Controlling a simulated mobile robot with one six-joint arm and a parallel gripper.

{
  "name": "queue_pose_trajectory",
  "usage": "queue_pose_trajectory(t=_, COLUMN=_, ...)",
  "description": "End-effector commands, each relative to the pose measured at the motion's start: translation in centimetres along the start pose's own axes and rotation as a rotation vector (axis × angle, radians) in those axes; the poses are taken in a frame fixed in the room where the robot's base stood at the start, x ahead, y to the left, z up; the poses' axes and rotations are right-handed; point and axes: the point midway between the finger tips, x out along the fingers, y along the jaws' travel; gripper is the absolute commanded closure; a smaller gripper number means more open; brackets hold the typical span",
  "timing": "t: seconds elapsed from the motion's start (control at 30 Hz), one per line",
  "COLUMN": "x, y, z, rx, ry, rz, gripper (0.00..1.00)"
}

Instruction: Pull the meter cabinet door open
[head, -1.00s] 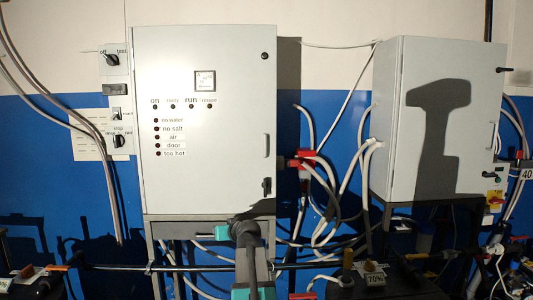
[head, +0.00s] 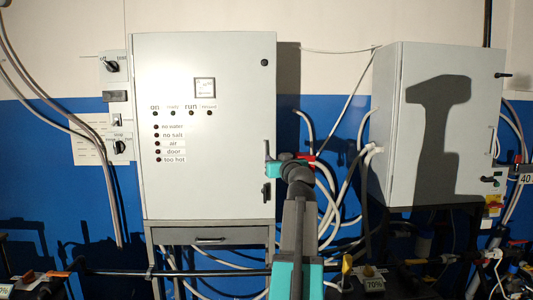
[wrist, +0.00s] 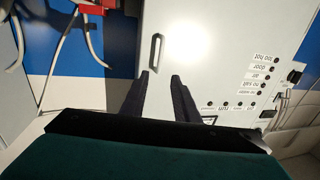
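The meter cabinet (head: 235,130) is the pale grey box on the left, with a square meter (head: 204,88) and printed labels on its shut door. The door's upright bar handle shows in the wrist view (wrist: 155,52), beyond my fingertips. In the head view it is at the door's right edge, partly hidden by my gripper (head: 268,158). In the wrist view my gripper (wrist: 159,78) is open, its two dark fingers apart with nothing between them. The fingers point toward the handle, and the handle looks clear of them. A dark latch (head: 266,194) sits lower on the same edge.
A second grey cabinet (head: 388,140) stands to the right, with a dark shadow on its front. Hoses and a red fitting (wrist: 90,6) fill the gap between the cabinets. A drawer (head: 210,239) is below the meter cabinet, and a dark rail (head: 200,271) runs across the front.

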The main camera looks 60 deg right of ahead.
Motion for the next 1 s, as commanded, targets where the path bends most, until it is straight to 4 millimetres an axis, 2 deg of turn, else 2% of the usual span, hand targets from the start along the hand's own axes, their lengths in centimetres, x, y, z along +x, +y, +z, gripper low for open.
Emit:
queue_pose_trajectory(t=0.37, x=1.1, y=-0.1, z=-0.1, rx=0.001, ry=-0.002, rz=-0.002, gripper=0.72)
queue_pose_trajectory(t=1.0, x=8.4, y=-0.1, z=-0.2, rx=0.002, ry=-0.002, rz=-0.002, gripper=0.72)
